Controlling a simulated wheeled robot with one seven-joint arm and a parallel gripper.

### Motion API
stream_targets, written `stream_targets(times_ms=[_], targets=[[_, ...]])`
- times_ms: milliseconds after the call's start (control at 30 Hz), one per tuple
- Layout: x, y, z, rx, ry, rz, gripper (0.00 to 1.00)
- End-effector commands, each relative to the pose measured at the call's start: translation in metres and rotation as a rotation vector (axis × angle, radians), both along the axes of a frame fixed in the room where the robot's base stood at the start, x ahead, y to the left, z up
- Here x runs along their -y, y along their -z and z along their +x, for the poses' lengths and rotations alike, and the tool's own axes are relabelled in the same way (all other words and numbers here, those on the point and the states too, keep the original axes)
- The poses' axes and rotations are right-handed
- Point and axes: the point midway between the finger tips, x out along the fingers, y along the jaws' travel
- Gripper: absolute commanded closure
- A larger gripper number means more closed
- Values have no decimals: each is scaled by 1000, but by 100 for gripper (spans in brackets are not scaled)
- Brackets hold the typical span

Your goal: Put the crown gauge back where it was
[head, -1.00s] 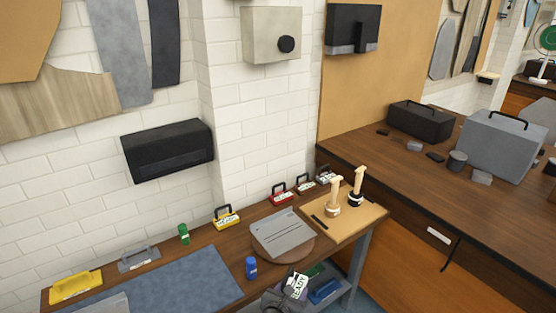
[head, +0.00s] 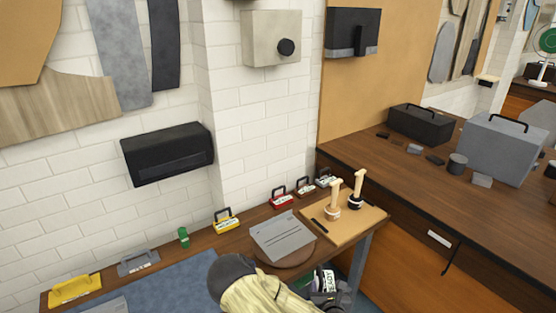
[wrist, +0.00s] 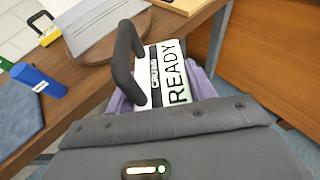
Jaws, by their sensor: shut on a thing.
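The crown gauge (wrist: 168,75) has a white label reading READY, with smaller print that seems to say CROWN, and a dark arched handle. A purple part shows on both sides of the label. My gripper (wrist: 160,98) is shut on the gauge; the fingertips are hard to make out behind the grey wrist housing. In the head view the gauge (head: 328,279) and my gripper (head: 328,294) are low, in front of the bench's front edge. Other handled gauges stand along the bench's back edge: yellow (head: 227,222), red (head: 281,197), brown (head: 305,187) and a dark-handled one (head: 326,178).
A grey sloped panel (head: 283,236) rests on a round wooden base (head: 290,260). A board (head: 365,222) with two upright wooden pieces is to its right. Bench space around the back gauges is narrow.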

Motion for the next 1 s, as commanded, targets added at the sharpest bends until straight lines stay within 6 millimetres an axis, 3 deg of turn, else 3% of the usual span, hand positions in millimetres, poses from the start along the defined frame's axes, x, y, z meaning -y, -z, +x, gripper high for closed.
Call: stream_targets(times_ms=[467,800,1000], targets=[[5,-1,-3,-1,-20,-1,80],[3,38,-32,-8,-19,-3,80],[5,51,-45,-1,-20,-3,80]])
